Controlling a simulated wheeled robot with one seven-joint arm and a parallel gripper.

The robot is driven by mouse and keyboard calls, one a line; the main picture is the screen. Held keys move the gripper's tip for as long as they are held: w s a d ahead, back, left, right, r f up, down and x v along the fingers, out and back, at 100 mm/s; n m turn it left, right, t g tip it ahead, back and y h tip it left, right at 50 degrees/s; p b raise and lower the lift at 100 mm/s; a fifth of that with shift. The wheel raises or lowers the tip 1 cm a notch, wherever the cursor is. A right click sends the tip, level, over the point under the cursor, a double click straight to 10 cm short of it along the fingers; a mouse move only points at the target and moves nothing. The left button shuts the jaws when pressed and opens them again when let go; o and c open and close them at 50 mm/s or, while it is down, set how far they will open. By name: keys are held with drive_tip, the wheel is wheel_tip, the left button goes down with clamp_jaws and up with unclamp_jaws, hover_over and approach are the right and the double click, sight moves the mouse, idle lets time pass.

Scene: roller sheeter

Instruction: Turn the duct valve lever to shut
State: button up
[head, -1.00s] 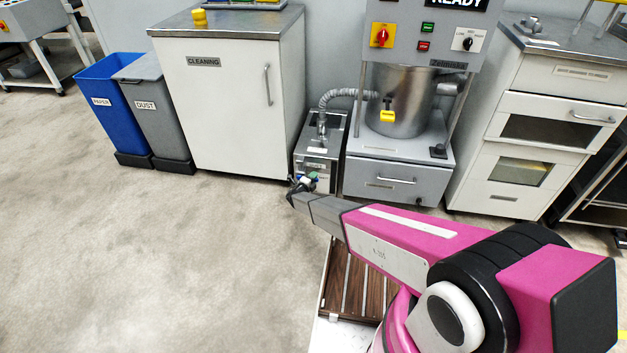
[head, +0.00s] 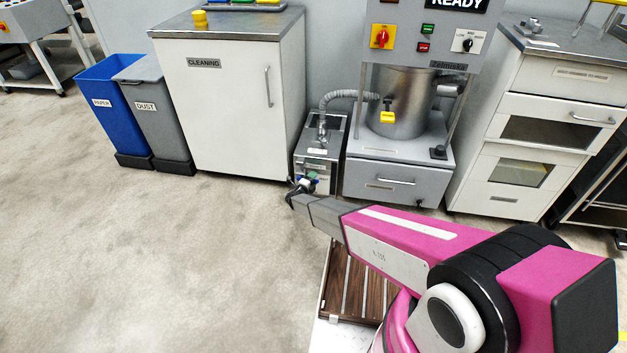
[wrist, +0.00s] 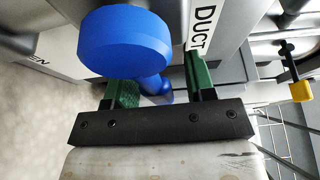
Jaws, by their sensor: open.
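The duct valve lever (wrist: 125,42) ends in a thick, round blue knob that fills the upper middle of the wrist view. A smaller blue part shows below the knob, between my fingers. My gripper (wrist: 160,85) is open, with one green-padded finger on each side of the blue parts. I cannot tell whether either finger touches them. In the head view my gripper (head: 303,186) is at the front of the small steel duct unit (head: 318,158), and the lever is mostly hidden there.
A "DUCT" label (wrist: 202,28) is right of the knob. The machine (head: 395,180) stands right of the unit, with a yellow handle (head: 387,117) on its steel drum. A grey hose (head: 340,95) runs above the unit. A white cabinet (head: 230,110) stands left. The floor in front is clear.

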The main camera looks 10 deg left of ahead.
drive_tip(key=v, duration=1)
drive_tip(key=shift+s, duration=0.2)
drive_tip(key=s+d+r+m+g+h, duration=0.1)
drive_tip(key=d+r+m+g, duration=0.4)
drive_tip(key=d+m, duration=0.4)
drive_tip(key=s+d+r+m+g+h, duration=0.1)
drive_tip(key=s+d+r+m+g, duration=0.15)
drive_tip(key=d+r+m, duration=0.65)
drive_tip(key=s+d+r+m+g+h, duration=0.1)
drive_tip(key=d+r+m+g, duration=0.35)
drive_tip(key=d, duration=0.75)
drive_tip(key=s+d+r+m+g+y, duration=0.2)
drive_tip(key=s+d+r+m+y, duration=0.3)
drive_tip(key=m, duration=0.8)
drive_tip(key=s+d+r+m+g+y, duration=0.2)
drive_tip(key=s+d+r+m+y, duration=0.3)
drive_tip(key=s+d+r+m, duration=0.5)
drive_tip(key=s+r+m, duration=0.4)
drive_tip(key=shift+s+r+g, duration=0.15)
drive_tip(key=shift+s+g, duration=0.15)
drive_tip(key=shift+s, duration=0.1)
